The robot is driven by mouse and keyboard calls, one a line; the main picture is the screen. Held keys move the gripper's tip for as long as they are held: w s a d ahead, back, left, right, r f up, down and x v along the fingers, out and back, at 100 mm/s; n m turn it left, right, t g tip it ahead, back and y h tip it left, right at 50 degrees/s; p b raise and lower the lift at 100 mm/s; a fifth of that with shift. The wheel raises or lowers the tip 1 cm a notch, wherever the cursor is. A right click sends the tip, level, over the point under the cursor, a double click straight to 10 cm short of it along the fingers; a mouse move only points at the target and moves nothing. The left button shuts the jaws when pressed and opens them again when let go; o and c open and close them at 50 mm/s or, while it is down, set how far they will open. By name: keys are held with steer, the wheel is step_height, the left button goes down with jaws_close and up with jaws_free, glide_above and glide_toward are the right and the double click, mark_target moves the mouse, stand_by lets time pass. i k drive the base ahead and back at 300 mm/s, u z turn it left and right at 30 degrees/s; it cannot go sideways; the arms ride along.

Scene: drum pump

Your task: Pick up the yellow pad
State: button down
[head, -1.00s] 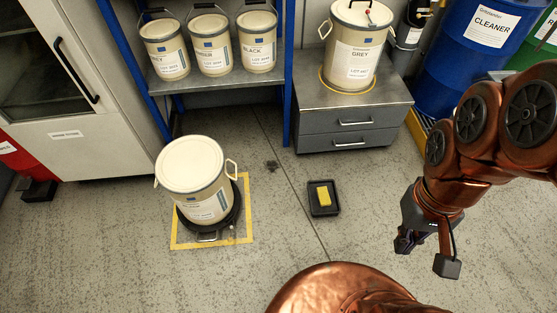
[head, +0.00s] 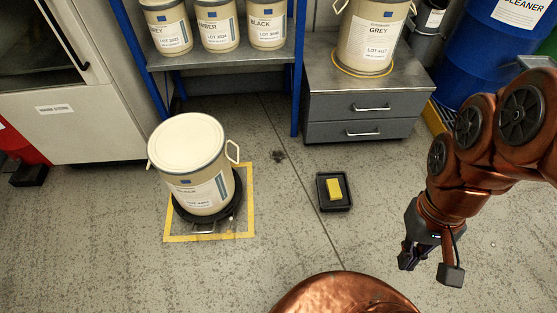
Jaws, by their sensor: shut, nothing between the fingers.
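The yellow pad (head: 334,189) is a small block lying in a shallow black tray (head: 322,202) on the floor, near the middle of the head view. My gripper (head: 406,262) hangs at the lower right, to the right of the tray and apart from it. It is shut and empty. Part of its fingers is hard to make out against the dark hand.
A cream drum (head: 190,165) stands on a round black dolly inside a yellow floor square (head: 250,200) at left. A grey drawer cabinet (head: 358,105) carrying a GREY drum (head: 370,40) stands behind the tray. A blue-framed shelf (head: 222,55) holds several drums. The floor around the tray is clear.

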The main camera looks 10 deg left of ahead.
mark_target(333, 187)
steer(key=z, duration=1.4)
steer(key=i, duration=1.85)
steer(key=u, duration=4.35)
